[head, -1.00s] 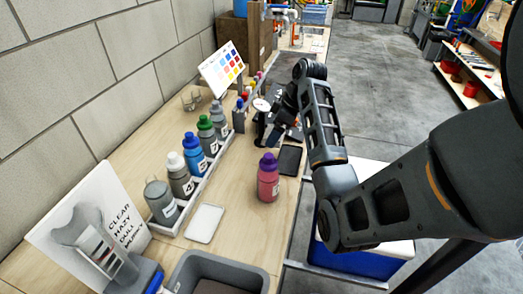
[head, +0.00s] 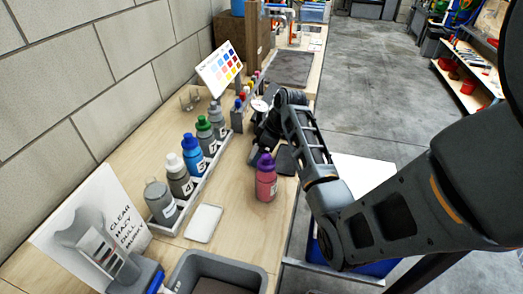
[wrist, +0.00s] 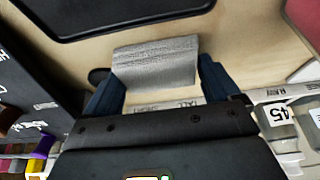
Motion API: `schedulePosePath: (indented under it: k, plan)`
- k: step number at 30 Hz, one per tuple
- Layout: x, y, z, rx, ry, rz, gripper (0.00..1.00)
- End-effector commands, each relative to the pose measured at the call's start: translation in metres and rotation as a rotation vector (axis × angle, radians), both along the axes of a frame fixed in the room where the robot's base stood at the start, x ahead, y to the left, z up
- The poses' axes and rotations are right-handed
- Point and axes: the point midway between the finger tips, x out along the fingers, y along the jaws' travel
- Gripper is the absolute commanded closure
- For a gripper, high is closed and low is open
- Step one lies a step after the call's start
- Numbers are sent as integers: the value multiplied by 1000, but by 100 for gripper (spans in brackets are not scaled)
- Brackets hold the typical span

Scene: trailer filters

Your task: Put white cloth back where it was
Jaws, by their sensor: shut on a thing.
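The white cloth (wrist: 155,62) is a small, ribbed, greyish-white piece in the wrist view. My gripper (wrist: 160,84) is shut on it, with one dark blue finger at each side. The cloth shows over pale wood, with a dark rounded pad (wrist: 130,12) beyond it; whether it touches the wood I cannot tell. In the head view my gripper (head: 262,128) is low over the bench, behind the purple-capped bottle, partly hidden by my arm. The cloth cannot be made out there. The dark pad (head: 286,162) shows beside my arm.
A pink bottle with a purple cap (head: 266,178) stands close to my arm. Several bottles stand in a white rack (head: 212,165) near the wall. A shallow white tray (head: 204,222) and a grey bin (head: 215,275) are nearer. A colour chart (head: 220,68) stands behind.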

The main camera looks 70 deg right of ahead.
Motion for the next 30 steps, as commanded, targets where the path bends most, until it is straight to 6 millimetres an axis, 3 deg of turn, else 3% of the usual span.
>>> schedulePosePath:
  k: [2, 3, 6, 17, 30]
  plan:
    - [0, 0, -3, 0, 0, 0, 35]
    - [0, 0, -3, 0, 0, 0, 9]
    - [0, 0, -3, 0, 0, 0, 0]
    - [-2, -1, 7, -1, -1, 0, 0]
    - [-34, -4, 83, -4, -2, -1, 0]
